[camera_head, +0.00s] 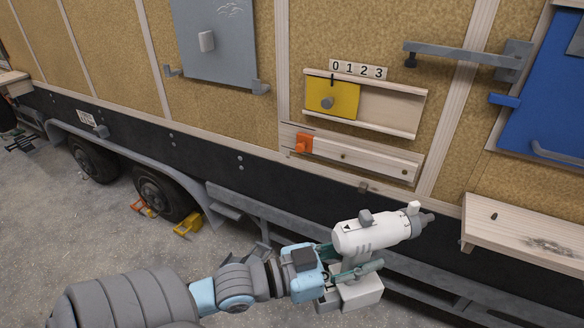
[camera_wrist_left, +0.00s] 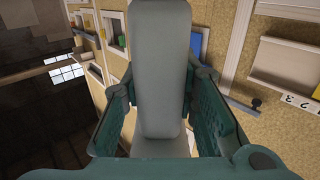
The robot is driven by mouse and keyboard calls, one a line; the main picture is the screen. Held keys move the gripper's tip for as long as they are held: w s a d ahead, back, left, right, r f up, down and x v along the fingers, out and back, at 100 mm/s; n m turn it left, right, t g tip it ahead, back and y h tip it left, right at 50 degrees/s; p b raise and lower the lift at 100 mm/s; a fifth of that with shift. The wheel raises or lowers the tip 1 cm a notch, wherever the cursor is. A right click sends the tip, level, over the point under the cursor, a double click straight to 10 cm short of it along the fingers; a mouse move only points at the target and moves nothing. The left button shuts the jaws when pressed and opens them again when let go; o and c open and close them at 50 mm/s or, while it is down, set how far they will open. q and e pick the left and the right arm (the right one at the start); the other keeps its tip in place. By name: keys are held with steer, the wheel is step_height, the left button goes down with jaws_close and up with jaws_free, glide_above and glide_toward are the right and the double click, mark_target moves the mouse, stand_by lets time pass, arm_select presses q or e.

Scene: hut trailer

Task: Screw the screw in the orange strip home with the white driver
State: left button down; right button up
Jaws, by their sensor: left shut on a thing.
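The white driver (camera_head: 372,236) is held in front of the trailer wall, with its grey tip pointing right and slightly up. My left gripper (camera_head: 350,268) is shut around the driver's handle, above its block-shaped base. In the left wrist view the driver's pale grey body (camera_wrist_left: 160,70) stands between the teal fingers. A small orange piece (camera_head: 302,143) sits at the left end of a pale wooden strip (camera_head: 380,164) on the wall, up and left of the driver. No long orange strip and no clear screw in it can be made out. My right gripper is not in view.
Above the wooden strip is a yellow sliding panel (camera_head: 332,98) under number tiles (camera_head: 358,70). A grey bar latch (camera_head: 465,55) and a wooden shelf (camera_head: 530,232) stick out at the right. A blue door (camera_head: 550,100) is beyond. The space before the wall looks clear.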

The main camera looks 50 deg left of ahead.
arm_select(q)
steer(key=w+a+f+n+t+y+b, duration=0.2)
steer(key=w+a+f+n+y+b, duration=0.25)
steer(key=w+a+f+b, duration=0.5)
steer(key=w+a+f+n+y+b, duration=0.2)
steer(key=a+y+b, duration=0.1)
steer(key=a+y, duration=0.2)
steer(key=w+a+f+n+y+b, duration=0.2)
steer(key=a+f+n+y+b, duration=0.1)
steer(key=a, duration=0.4)
steer(key=shift+a+f+g+y+b, duration=0.2)
steer(key=shift+a+g+y+b, duration=0.2)
steer(key=shift+y, duration=0.45)
steer(key=shift+d, duration=0.1)
steer(key=x, duration=0.5)
steer(key=shift+w, duration=0.2)
steer(key=shift+r, duration=0.15)
